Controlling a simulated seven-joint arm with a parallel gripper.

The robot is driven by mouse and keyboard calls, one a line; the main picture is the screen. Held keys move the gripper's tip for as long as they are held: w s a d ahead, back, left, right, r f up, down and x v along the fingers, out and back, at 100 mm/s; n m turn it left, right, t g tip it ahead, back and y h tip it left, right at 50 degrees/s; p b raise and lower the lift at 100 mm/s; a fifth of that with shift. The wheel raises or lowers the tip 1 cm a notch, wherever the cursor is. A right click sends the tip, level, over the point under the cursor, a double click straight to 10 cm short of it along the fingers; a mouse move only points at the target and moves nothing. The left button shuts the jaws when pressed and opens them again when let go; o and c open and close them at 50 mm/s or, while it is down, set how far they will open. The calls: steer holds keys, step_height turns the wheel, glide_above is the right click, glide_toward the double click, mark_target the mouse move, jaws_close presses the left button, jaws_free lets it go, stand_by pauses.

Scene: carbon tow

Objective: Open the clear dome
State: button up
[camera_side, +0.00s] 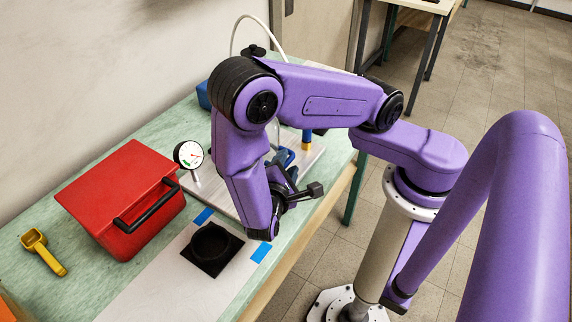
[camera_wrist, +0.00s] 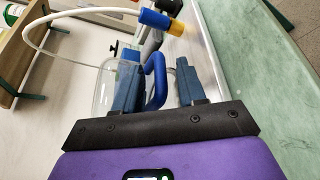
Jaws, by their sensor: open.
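The clear dome (camera_wrist: 104,88) shows in the wrist view as a transparent curved shell, partly hidden behind one finger. Its blue handle (camera_wrist: 157,84) is a bent bar that stands between my two blue fingers. My gripper (camera_wrist: 157,66) is open, with one finger on each side of the handle; I cannot tell whether either finger touches it. In the side view the handle (camera_side: 286,157) shows as a small blue piece beside my gripper (camera_side: 287,176). My arm hides most of the dome there, and I cannot tell whether its rim is seated.
A red box (camera_side: 120,195) with a black handle stands left, near a dial gauge (camera_side: 189,154) and a yellow scoop (camera_side: 42,250). A black square piece (camera_side: 212,248) lies in front between blue tapes. A white hose (camera_wrist: 38,28) and a blue-yellow fitting (camera_wrist: 160,22) are close to the dome.

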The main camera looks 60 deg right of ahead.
steer(key=shift+d, duration=0.1)
jaws_close()
